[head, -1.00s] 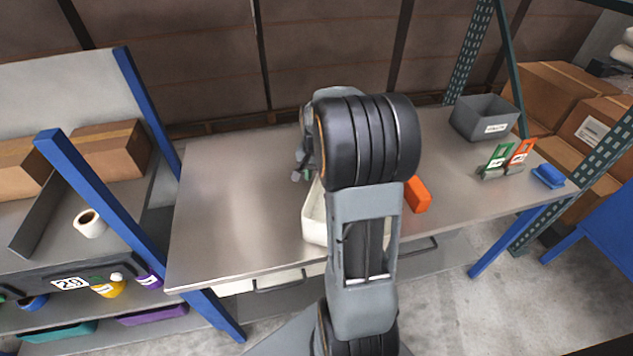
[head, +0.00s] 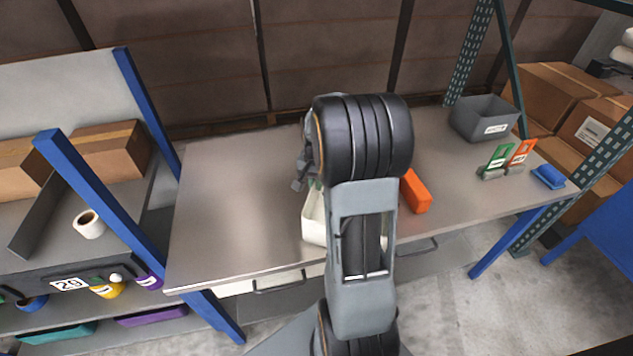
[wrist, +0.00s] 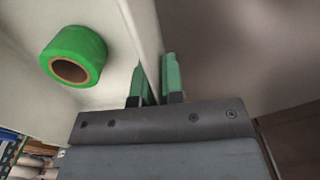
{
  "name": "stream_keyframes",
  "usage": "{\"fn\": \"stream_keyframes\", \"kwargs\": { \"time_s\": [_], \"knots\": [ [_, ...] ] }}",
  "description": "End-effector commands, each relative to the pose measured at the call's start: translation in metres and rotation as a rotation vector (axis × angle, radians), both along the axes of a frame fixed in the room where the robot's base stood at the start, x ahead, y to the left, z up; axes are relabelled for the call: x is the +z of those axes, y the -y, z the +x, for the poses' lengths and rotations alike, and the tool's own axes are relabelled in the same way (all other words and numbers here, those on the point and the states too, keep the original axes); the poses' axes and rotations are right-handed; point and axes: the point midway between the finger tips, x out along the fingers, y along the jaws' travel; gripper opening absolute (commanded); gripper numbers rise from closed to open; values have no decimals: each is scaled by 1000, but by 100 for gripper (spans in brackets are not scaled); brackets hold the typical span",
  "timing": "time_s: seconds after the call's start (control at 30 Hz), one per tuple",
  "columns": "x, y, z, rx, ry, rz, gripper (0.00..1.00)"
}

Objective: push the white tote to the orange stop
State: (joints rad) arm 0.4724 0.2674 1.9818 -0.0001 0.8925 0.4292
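The white tote (head: 314,222) stands on the table, partly hidden behind my arm in the head view. In the wrist view I look into the tote (wrist: 95,18), and a green tape roll (wrist: 74,56) lies in it. My gripper (wrist: 157,80) is at the tote's wall, with its two green-padded fingers close together and a narrow gap between them. The pale wall edge runs through that gap. I cannot tell whether the fingers pinch it. The orange stop (head: 416,191) is on the table to the right of the tote, just right of my arm.
The table (head: 225,210) is clear on the left. A grey bin (head: 484,119), green and orange card holders (head: 507,158) and a blue object (head: 548,176) stand on its right part. A blue-posted shelf (head: 95,210) stands at the left.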

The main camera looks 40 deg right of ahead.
Motion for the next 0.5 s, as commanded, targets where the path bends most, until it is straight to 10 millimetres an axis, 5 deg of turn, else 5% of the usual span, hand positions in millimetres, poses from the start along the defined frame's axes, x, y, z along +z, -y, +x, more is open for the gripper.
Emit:
{"fn": "stream_keyframes", "kwargs": {
  "time_s": [0.5],
  "knots": [
    [0, 0, 0, 0, 0, 0, 0]
  ]
}}
